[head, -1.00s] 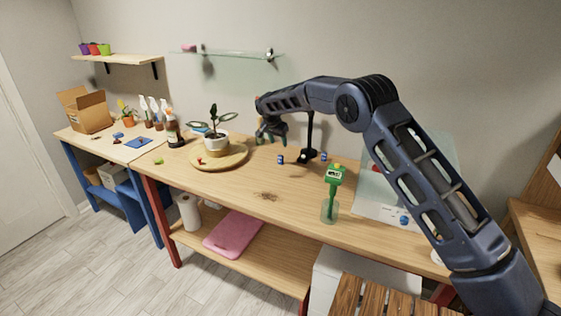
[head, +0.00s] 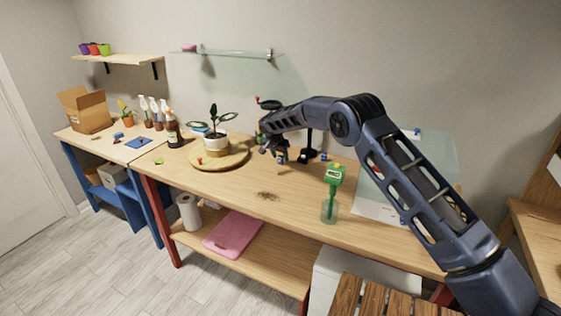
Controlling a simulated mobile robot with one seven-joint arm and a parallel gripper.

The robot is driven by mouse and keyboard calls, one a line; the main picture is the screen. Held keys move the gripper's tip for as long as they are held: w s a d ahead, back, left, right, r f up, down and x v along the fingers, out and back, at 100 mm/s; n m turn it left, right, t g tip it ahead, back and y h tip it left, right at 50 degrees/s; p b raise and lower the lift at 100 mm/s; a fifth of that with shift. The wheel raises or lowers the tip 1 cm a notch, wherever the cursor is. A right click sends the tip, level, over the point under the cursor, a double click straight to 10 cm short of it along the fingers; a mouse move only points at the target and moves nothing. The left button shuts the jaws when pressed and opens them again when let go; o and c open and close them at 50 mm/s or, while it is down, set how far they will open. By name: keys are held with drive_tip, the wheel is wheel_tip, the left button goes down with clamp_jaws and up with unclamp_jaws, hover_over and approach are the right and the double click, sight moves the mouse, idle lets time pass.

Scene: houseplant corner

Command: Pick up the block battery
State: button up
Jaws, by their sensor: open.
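Two small blue items stand on the wooden workbench (head: 225,187) near the black stand. One blue item (head: 281,160) is at my gripper's fingertips, partly covered by them. The other blue item (head: 323,157) is to the right of the stand's foot. Both are too small to tell for certain which is the block battery. My gripper (head: 273,154) points down, open, low over the back of the bench. I cannot tell whether the left blue item is between the fingers or just beside them.
The black stand (head: 308,143) rises close to the right of my gripper. A potted plant (head: 215,144) on a round wooden board (head: 229,161) is to the left. The bench's middle is mostly clear.

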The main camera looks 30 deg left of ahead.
drive_tip(key=shift+x, duration=0.95)
drive_tip(key=c, duration=1.1)
drive_tip(key=shift+o, duration=0.2)
drive_tip(key=shift+r, duration=0.1)
